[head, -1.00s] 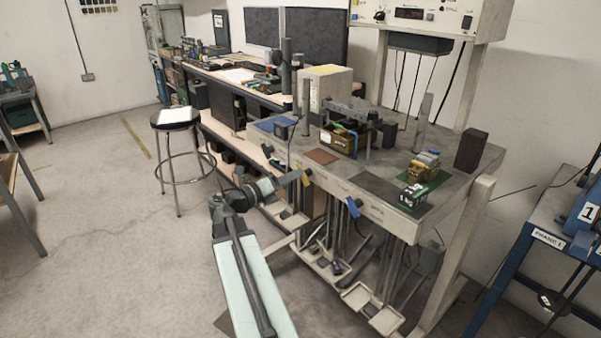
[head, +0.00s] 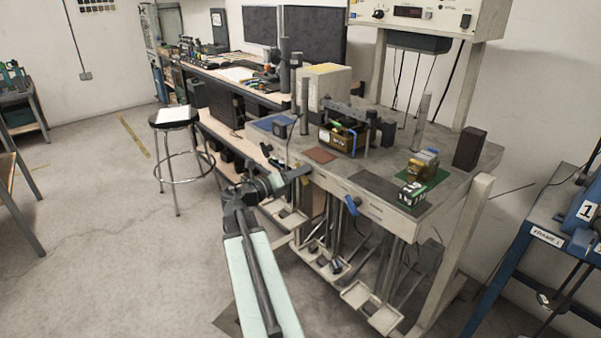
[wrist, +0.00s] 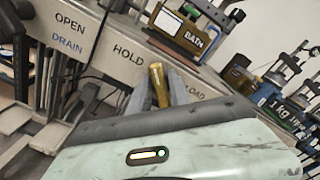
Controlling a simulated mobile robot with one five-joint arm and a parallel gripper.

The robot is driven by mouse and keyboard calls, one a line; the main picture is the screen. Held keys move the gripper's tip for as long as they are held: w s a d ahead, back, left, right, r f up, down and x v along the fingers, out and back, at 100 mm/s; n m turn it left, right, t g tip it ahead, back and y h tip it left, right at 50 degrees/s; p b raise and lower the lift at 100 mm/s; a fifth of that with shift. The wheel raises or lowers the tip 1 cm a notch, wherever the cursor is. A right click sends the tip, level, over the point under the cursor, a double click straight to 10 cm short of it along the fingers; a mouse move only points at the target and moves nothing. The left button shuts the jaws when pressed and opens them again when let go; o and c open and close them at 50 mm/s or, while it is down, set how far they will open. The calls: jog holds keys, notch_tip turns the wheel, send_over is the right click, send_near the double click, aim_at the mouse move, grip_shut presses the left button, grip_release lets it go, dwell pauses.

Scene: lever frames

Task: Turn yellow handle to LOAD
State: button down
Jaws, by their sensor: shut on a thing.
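The yellow handle (wrist: 158,84) stands between the fingers of my gripper (wrist: 160,92) in the wrist view, and the gripper is shut on it. In that view the handle lies between the HOLD label (wrist: 128,55) and the LOAD label (wrist: 191,89) on the bench's front edge. LOAD is partly covered by a finger. The handle's pivot is hidden. In the head view my gripper (head: 297,174) is at the bench's front left edge and hides the handle there.
A blue handle (head: 351,206) hangs from the front edge to the right. Trays (head: 365,297) and rods are below the bench (head: 385,205). OPEN (wrist: 70,21) and DRAIN (wrist: 67,46) labels are at left in the wrist view. A stool (head: 174,116) stands at left on open floor.

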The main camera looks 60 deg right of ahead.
jog(key=m, duration=0.4)
jog(key=shift+s+a, duration=0.1)
jog(key=m, duration=0.4)
jog(key=shift+s+m, duration=0.2)
jog(key=shift+m, duration=0.1)
jog(key=m, duration=0.4)
jog(key=shift+s+a+m, duration=0.15)
jog(key=shift+m, duration=0.15)
jog(key=shift+s+f+m, duration=0.1)
jog(key=shift+s+m, duration=0.05)
jog(key=shift+m, duration=2.05)
jog(key=c, duration=1.4)
grip_release()
